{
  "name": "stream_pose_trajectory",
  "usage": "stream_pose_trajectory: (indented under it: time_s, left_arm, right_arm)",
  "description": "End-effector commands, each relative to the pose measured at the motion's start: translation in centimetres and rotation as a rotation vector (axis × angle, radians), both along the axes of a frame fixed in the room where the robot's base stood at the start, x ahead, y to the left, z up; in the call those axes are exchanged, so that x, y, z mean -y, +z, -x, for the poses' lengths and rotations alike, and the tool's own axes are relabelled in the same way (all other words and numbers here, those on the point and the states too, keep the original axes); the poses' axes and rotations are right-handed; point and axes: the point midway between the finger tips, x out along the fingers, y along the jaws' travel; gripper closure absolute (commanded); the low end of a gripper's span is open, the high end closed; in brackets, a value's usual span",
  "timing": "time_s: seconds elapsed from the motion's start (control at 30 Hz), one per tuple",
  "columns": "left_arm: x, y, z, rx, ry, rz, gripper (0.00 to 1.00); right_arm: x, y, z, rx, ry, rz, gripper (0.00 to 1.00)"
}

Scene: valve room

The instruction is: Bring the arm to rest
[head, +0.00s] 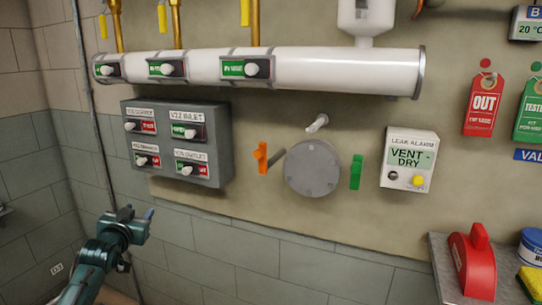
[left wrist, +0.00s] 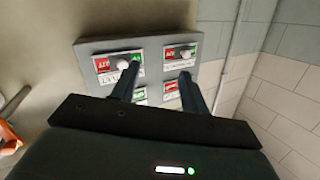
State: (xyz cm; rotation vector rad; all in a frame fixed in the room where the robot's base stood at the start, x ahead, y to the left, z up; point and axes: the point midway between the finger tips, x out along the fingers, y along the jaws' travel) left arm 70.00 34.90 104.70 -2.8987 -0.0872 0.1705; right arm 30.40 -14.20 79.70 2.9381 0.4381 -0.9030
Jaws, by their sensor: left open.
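My left arm, teal and dark, comes in at the lower left of the head view. Its left gripper (head: 138,212) is open, with nothing between its fingers, and sits below and left of the grey switch panel (head: 226,165). In the left wrist view the two dark fingers of the left gripper (left wrist: 158,78) stand apart in front of the switch panel (left wrist: 110,44), hiding part of it. The picture does not show them touching it. My right gripper is not in view.
A white pipe (head: 330,70) runs above the panel. An orange handle (head: 262,158), a grey round cover (head: 312,168), a green handle (head: 356,172) and a leak alarm box (head: 408,160) are on the wall. A shelf at lower right holds a red object (head: 472,265). The wall below the panel is clear.

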Motion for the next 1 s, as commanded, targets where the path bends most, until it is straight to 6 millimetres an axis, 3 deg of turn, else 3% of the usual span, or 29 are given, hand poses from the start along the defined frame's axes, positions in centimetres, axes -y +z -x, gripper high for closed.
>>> stream_pose_trajectory:
  time_s: [0.07, 0.37, 0.47, 0.57, 0.7, 0.8, 0.9, 1.0]
  left_arm:
    - [-0.7, 0.8, 0.0, 0.032, 0.030, -0.087, 0.55]
    - [5.2, -10.2, 6.8, -0.100, -0.071, -0.076, 0.55]
    - [7.8, -14.3, 10.6, -0.160, -0.115, -0.053, 0.55]
    - [10.8, -18.4, 15.7, -0.231, -0.160, -0.017, 0.55]
    - [15.0, -23.0, 24.5, -0.338, -0.220, 0.054, 0.55]
    - [17.4, -24.7, 30.3, -0.406, -0.248, 0.110, 0.55]
    - [19.0, -25.4, 34.8, -0.459, -0.262, 0.158, 0.55]
    - [20.0, -25.5, 37.8, -0.493, -0.268, 0.193, 0.55]
  right_arm:
    - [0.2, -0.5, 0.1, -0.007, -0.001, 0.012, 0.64]
    - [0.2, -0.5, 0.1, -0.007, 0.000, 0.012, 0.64]
    - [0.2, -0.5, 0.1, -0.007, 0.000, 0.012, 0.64]
    - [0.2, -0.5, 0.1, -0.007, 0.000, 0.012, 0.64]
    - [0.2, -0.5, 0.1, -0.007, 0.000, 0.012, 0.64]
    - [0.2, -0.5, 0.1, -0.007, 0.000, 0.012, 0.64]
    - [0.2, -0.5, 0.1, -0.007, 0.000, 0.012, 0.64]
    - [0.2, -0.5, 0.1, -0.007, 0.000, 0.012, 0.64]
